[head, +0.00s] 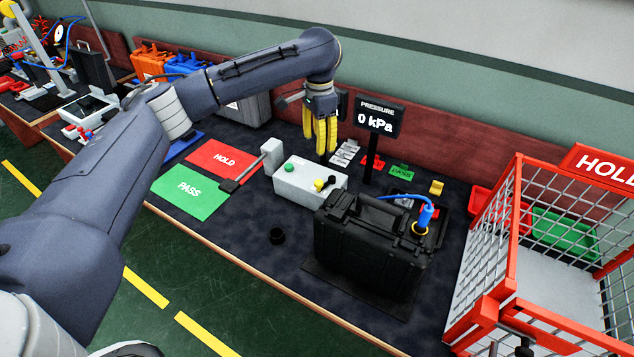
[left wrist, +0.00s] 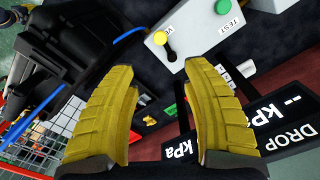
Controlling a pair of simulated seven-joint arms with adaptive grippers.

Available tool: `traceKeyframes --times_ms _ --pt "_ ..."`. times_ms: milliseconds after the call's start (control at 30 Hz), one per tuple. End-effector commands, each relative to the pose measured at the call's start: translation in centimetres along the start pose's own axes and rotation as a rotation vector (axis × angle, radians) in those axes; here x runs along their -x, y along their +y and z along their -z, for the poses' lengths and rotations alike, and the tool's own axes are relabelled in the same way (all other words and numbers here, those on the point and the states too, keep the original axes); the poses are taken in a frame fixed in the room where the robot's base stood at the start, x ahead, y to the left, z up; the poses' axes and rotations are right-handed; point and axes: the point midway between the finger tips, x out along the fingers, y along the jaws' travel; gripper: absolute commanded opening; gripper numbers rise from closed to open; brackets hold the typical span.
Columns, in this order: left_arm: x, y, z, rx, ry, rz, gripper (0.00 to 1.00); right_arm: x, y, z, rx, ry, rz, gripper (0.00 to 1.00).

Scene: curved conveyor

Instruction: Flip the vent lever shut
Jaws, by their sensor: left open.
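The vent lever (head: 325,183) is a small lever with a yellow knob on the pale grey test box (head: 296,184). In the left wrist view the vent lever (left wrist: 167,46) shows beside a partly hidden label, on the box next to the green TEST button (left wrist: 222,7). My left gripper (head: 325,150) has yellow fingers pointing down, above and behind the box. In the left wrist view its fingers (left wrist: 160,68) are apart with nothing between them, and the lever lies beyond the tips, not touching. My right gripper is not in view.
A black case (head: 365,245) with a blue hose (head: 405,199) stands right of the box. A pressure display (head: 378,118) reading 0 kPa stands behind. Green PASS (head: 190,188) and red HOLD (head: 225,158) mats lie left. A red-framed cage (head: 513,230) is at right.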

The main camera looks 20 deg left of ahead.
Motion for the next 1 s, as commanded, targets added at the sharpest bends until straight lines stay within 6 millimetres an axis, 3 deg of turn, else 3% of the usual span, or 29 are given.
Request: traceKeyframes --times_ms 700,1000 --pt "-12.2 0.1 0.0 0.003 0.001 -0.004 0.49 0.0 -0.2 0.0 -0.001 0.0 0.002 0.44" --pt "-15.4 0.0 0.0 0.003 0.002 -0.002 0.49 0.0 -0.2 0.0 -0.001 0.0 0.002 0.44"
